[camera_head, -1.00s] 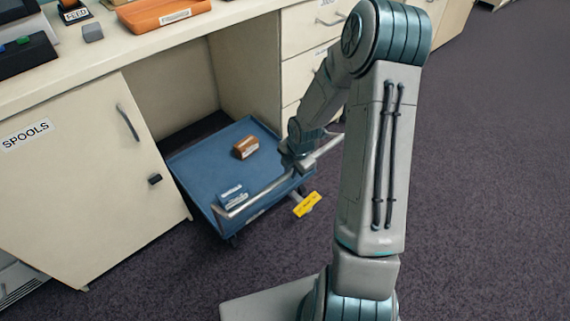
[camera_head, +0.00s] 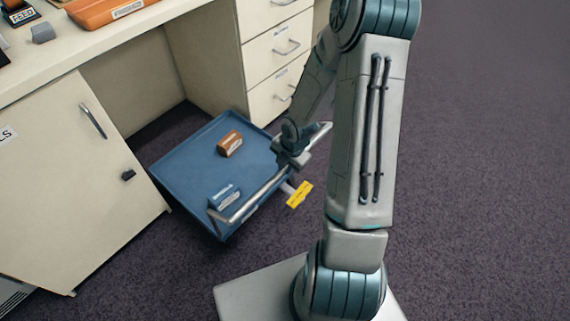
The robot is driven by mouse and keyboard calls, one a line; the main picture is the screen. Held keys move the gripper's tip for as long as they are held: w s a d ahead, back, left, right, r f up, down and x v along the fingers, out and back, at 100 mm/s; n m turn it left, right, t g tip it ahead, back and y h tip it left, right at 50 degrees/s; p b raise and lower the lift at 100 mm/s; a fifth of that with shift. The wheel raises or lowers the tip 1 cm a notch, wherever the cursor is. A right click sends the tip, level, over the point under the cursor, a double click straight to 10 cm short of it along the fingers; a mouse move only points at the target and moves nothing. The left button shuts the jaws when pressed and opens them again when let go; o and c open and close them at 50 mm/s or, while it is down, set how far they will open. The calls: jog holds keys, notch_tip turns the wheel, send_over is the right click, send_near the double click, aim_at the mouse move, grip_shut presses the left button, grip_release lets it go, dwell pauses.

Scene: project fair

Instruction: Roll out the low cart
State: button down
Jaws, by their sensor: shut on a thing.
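The low cart (camera_head: 195,165) is a blue tray-topped cart with a grey bar handle (camera_head: 258,194) along its front. It stands partly out of the knee space under the counter, its rear end still between the cabinets. A brown block (camera_head: 230,143) and a small blue-and-white labelled item (camera_head: 226,196) lie on its top. My gripper (camera_head: 291,158) is at the right part of the handle and shut on it; the fingertips are largely hidden by my wrist. A yellow tag (camera_head: 299,194) hangs by the cart's front right.
A cream cabinet door (camera_head: 70,190) with a bar handle stands left of the cart. Drawers (camera_head: 275,60) stand to the right. The counter above holds an orange tray (camera_head: 105,10). Dark carpet (camera_head: 480,170) is clear to the right.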

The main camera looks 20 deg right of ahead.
jog(key=c, duration=1.3)
grip_release()
notch_tip(320, 180, up, 14)
jog(key=s+d+p, duration=0.1)
jog(key=s+p, duration=0.1)
jog(key=p, duration=0.5)
jog(key=shift+s+d+f, duration=0.15)
jog(key=shift+s+f, duration=0.1)
jog(key=s+a+r+m+p, duration=0.2)
jog(key=s+r+m+p, duration=0.2)
jog(key=r+m, duration=0.4)
jog(key=s+a+r+m+p, duration=0.3)
jog(key=r+m, duration=0.5)
jog(key=r, duration=0.6)
jog(key=s+a+r+m+h+p, duration=0.1)
jog(key=s+r+m+p, duration=0.5)
jog(key=r, duration=0.6)
jog(key=shift+s+a+m+t, duration=0.35)
jog(key=shift+a+m+t, duration=0.05)
jog(key=shift+a+m, duration=0.45)
